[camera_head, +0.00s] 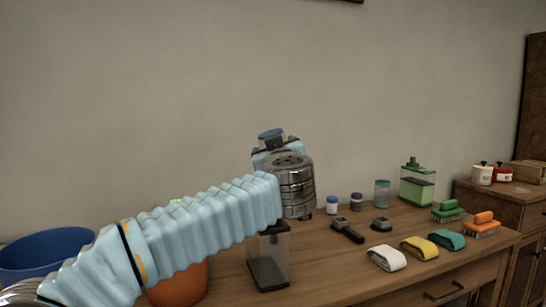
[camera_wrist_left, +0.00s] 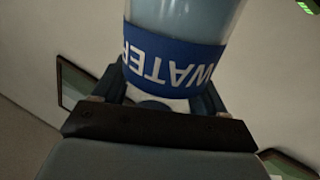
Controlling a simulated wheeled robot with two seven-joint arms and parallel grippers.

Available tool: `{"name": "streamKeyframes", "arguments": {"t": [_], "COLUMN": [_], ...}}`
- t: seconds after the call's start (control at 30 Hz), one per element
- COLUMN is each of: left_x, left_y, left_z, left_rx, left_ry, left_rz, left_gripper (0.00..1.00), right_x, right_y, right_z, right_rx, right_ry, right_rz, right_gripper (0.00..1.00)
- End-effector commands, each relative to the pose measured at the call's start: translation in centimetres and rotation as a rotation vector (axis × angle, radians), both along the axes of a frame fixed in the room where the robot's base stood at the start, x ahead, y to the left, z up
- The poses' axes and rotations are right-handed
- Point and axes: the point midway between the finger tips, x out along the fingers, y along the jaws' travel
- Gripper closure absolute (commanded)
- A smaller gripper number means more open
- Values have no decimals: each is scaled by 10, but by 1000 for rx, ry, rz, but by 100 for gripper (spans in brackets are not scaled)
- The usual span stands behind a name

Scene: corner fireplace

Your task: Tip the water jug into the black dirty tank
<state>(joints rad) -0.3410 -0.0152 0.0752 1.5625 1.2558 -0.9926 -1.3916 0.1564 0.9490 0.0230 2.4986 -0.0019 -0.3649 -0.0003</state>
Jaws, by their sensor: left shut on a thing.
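The water jug (camera_wrist_left: 175,48) has a clear, bluish body and a blue band with white "WATER" lettering, which reads upside down in the left wrist view. My left gripper (camera_wrist_left: 155,95) is shut on it, with a dark finger at each side. In the head view my wrist hides most of the gripper and jug; a small dark blue piece above it may be part of either. The black tank (camera_head: 268,262), a clear box with black base and rim, stands on the table below my wrist, its top partly hidden by my arm. My right gripper is not in view.
A blue bucket (camera_head: 45,252) and an orange pot (camera_head: 180,285) stand at the left. Right of the tank are cloth rolls (camera_head: 387,258), brushes (camera_head: 481,224), small jars (camera_head: 333,205) and a green-lidded tank (camera_head: 417,185). The wall is behind.

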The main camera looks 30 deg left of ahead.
Motion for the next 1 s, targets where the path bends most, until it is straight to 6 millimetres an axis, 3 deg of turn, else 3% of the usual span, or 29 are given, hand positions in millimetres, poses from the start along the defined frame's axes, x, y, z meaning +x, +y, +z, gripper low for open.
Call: {"name": "streamKeyframes", "arguments": {"t": [0.03, 0.53, 1.0], "left_x": [1, 8, 13], "left_y": [-1, -7, -12], "left_z": [-7, -28, -52], "left_rx": [-15, -185, -348], "left_ry": [-19, -218, -409], "left_rz": [0, -1, -1], "left_gripper": [66, 66, 66], "right_x": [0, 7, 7], "right_y": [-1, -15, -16], "right_z": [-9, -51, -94], "right_rx": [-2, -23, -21], "right_ry": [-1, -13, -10], "right_rz": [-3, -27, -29], "right_gripper": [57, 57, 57]}}
